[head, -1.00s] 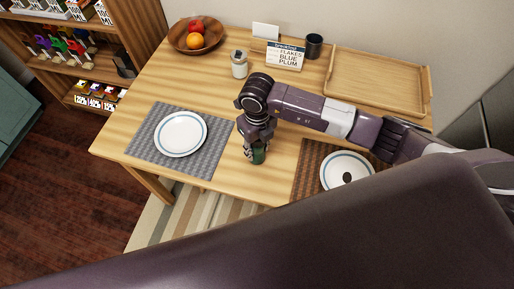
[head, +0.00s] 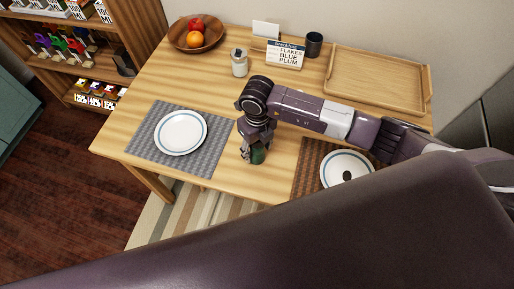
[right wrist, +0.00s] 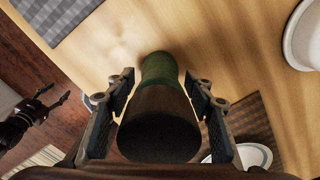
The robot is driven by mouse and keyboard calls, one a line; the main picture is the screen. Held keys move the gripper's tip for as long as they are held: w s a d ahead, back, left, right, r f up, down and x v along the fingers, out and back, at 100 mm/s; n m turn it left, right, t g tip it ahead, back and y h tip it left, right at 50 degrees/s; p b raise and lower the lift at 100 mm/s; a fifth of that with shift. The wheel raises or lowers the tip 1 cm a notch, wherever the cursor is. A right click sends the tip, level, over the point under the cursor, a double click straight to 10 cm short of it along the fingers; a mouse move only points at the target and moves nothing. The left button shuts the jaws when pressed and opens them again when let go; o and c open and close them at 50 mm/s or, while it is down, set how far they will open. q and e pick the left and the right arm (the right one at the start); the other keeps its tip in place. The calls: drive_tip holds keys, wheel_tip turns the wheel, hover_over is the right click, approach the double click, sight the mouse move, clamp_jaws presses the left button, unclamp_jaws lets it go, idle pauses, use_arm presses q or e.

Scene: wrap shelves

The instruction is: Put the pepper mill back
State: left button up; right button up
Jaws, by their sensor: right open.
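The pepper mill, green with a dark top, stands on the table near its front edge, between the two placemats. In the head view only its green part (head: 258,154) shows under my right gripper (head: 254,151). In the right wrist view the mill (right wrist: 160,122) rises between the two spread fingers of my right gripper (right wrist: 158,84). The fingers are open on either side of it; whether they touch it I cannot tell. My left gripper (right wrist: 55,98) shows at the left of the right wrist view, with its fingers apart and empty, away from the mill.
Plates on a grey placemat (head: 150,158) and a brown placemat (head: 309,170) flank the mill. Behind are a white-bodied jar (head: 239,68), a fruit bowl (head: 181,43), a breakfast sign (head: 285,56), a dark cup (head: 314,45) and a wooden tray (head: 372,99). A shelf (head: 135,30) stands left.

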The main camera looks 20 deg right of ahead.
drive_tip(key=shift+w+r, duration=0.1)
drive_tip(key=shift+r, duration=0.35)
wheel_tip(320, 180, up, 11)
drive_tip(key=b, duration=0.3)
drive_tip(key=shift+r, duration=0.2)
